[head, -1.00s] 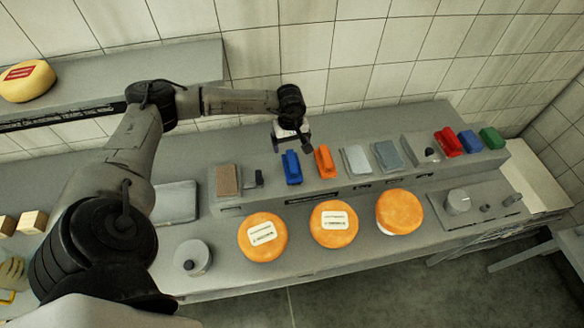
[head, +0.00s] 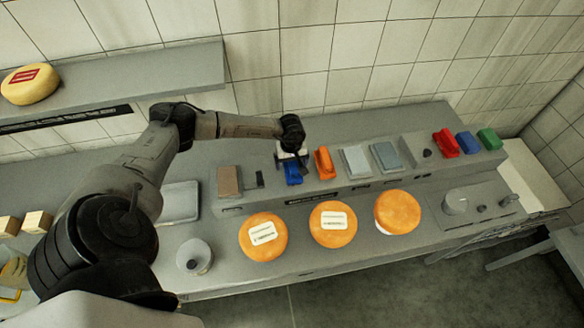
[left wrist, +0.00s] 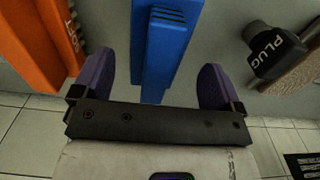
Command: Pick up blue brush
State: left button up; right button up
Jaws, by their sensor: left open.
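The blue brush (head: 292,174) lies on the raised shelf of the counter, between an orange brush (head: 324,164) on its right and a small black plug on its left. In the left wrist view the blue brush (left wrist: 165,45) lies between the two purple fingers of my left gripper (left wrist: 156,85), with a gap on each side. My left gripper (head: 291,160) is open above the blue brush and covers part of it in the head view. The right gripper is not in view.
The black plug (left wrist: 275,52) and the orange brush (left wrist: 45,38) flank the fingers. Grey blocks (head: 386,156) stand farther right, then a red brush (head: 445,142) and another blue one (head: 468,142). Orange cheese wheels (head: 333,223) sit on the lower counter in front.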

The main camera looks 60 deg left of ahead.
pick_arm(q)
notch_tip(320, 180, down, 3)
jog(key=shift+w+f+p, duration=0.1)
jog(key=shift+w+p, duration=0.05)
jog(key=shift+p, duration=0.3)
jog(key=shift+f, duration=0.5)
jog(key=c, duration=1.1)
jog(key=shift+r, duration=0.15)
